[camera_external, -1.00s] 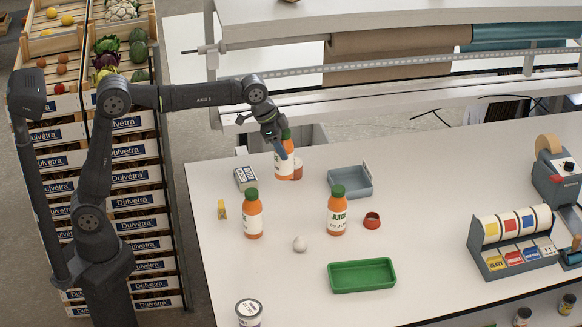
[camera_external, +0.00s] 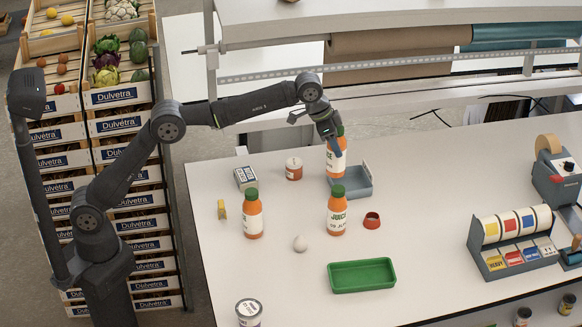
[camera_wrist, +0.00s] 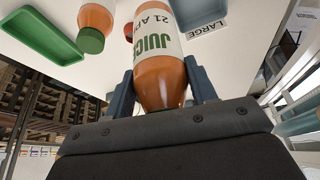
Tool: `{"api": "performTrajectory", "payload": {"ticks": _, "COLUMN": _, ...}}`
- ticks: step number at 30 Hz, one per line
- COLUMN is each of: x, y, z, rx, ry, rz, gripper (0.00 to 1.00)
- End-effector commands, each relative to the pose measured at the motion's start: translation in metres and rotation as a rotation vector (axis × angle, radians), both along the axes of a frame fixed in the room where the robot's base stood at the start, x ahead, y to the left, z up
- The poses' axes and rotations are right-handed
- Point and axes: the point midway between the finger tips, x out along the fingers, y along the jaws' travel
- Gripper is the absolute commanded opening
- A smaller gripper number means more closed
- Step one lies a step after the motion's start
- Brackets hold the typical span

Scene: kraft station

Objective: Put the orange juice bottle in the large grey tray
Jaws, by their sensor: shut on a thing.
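My gripper (camera_external: 333,143) is shut on an orange juice bottle (camera_external: 337,160) with a green cap, held upright at the left part of the large grey tray (camera_external: 364,187). I cannot tell for sure whether its base is above the tray or touching it. In the wrist view the bottle (camera_wrist: 160,80) stands between the two fingers, and the grey tray (camera_wrist: 191,14) shows behind it with a "LARGE" label. Two more juice bottles stand on the table: one in front of the tray (camera_external: 337,214) and one to the left (camera_external: 253,216).
A green tray (camera_external: 361,275) lies at the front. A red ring-like item (camera_external: 372,220), a white egg-like item (camera_external: 300,243), a jar with an orange label (camera_external: 294,169), a small box (camera_external: 245,178) and a yellow item (camera_external: 222,210) stand around.

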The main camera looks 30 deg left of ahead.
Motion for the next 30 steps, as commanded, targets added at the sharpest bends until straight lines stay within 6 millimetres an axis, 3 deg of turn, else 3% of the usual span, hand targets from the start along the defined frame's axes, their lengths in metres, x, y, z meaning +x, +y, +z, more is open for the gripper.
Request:
{"api": "performTrajectory", "payload": {"ticks": 6, "x": 0.051, "y": 0.015, "z": -0.032, "rx": 0.001, "ry": 0.0, "rz": 0.004, "gripper": 0.19}}
{"api": "performTrajectory", "payload": {"ticks": 12, "x": 0.084, "y": 0.024, "z": -0.051, "rx": 0.0, "ry": -0.001, "rz": 0.001, "gripper": 0.19}}
{"api": "performTrajectory", "payload": {"ticks": 17, "x": 0.092, "y": 0.026, "z": -0.058, "rx": -0.001, "ry": -0.001, "rz": 0.0, "gripper": 0.19}}
{"api": "performTrajectory", "payload": {"ticks": 25, "x": 0.091, "y": 0.026, "z": -0.089, "rx": 0.001, "ry": 0.0, "rz": -0.001, "gripper": 0.19}}
{"api": "performTrajectory", "payload": {"ticks": 30, "x": 0.091, "y": 0.026, "z": -0.097, "rx": -0.001, "ry": -0.001, "rz": -0.001, "gripper": 0.19}}
